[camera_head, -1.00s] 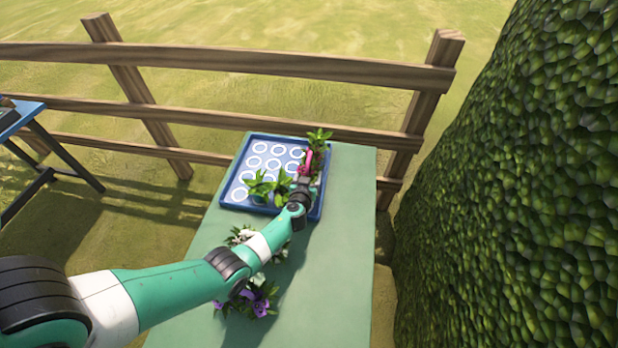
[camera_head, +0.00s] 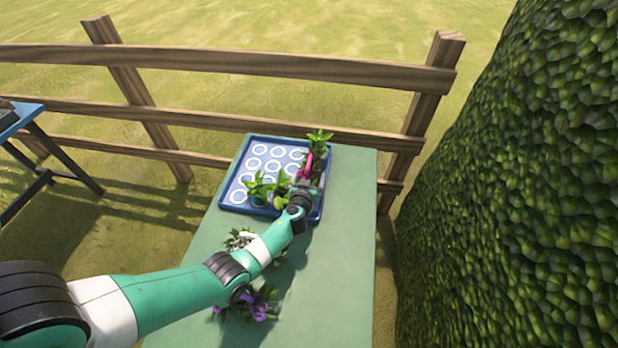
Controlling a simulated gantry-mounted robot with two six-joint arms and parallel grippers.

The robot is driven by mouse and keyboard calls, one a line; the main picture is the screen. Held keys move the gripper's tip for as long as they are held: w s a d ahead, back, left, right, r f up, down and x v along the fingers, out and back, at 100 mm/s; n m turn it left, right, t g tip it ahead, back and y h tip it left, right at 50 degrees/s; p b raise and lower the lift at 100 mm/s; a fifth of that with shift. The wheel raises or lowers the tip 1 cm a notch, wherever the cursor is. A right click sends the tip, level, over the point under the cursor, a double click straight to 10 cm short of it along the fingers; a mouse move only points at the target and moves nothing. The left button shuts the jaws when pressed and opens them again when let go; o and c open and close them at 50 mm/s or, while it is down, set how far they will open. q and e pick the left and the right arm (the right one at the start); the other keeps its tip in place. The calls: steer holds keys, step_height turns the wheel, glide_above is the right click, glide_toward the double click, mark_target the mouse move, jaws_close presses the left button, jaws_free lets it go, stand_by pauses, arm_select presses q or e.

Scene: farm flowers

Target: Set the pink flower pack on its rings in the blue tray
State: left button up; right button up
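The blue tray (camera_head: 234,172) with white rings lies at the far end of the green table. The pink flower pack (camera_head: 308,164) stands upright along the tray's right side, pink in front and leafy green behind. My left gripper (camera_head: 306,182) is at the near end of this pack, low over the tray. Its fingers look spread, though they are small and partly hidden by the plants. Whether the pack's base sits fully on its rings is hidden. My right gripper is out of view.
Two green plants (camera_head: 268,187) stand at the tray's front, left of my gripper. A white flower pack (camera_head: 241,238) and a purple one (camera_head: 257,304) lie nearer on the table, partly behind my arm. A hedge (camera_head: 510,190) rises at right; a fence (camera_head: 230,62) runs behind.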

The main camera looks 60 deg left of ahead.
arm_select(q)
steer(key=shift+s+f, duration=0.15)
steer(key=shift+f, duration=0.2)
step_height(320, 180, up, 2)
steer(key=shift+p, duration=1.15)
steer(key=shift+p+v, duration=0.6)
steer(key=shift+v, duration=0.15)
steer(key=p+v, duration=0.3)
steer(key=v, duration=0.6)
steer(key=shift+s+d, duration=0.1)
steer(key=shift+d, duration=0.15)
steer(key=shift+s+d+p, duration=0.25)
steer(key=shift+p, duration=0.05)
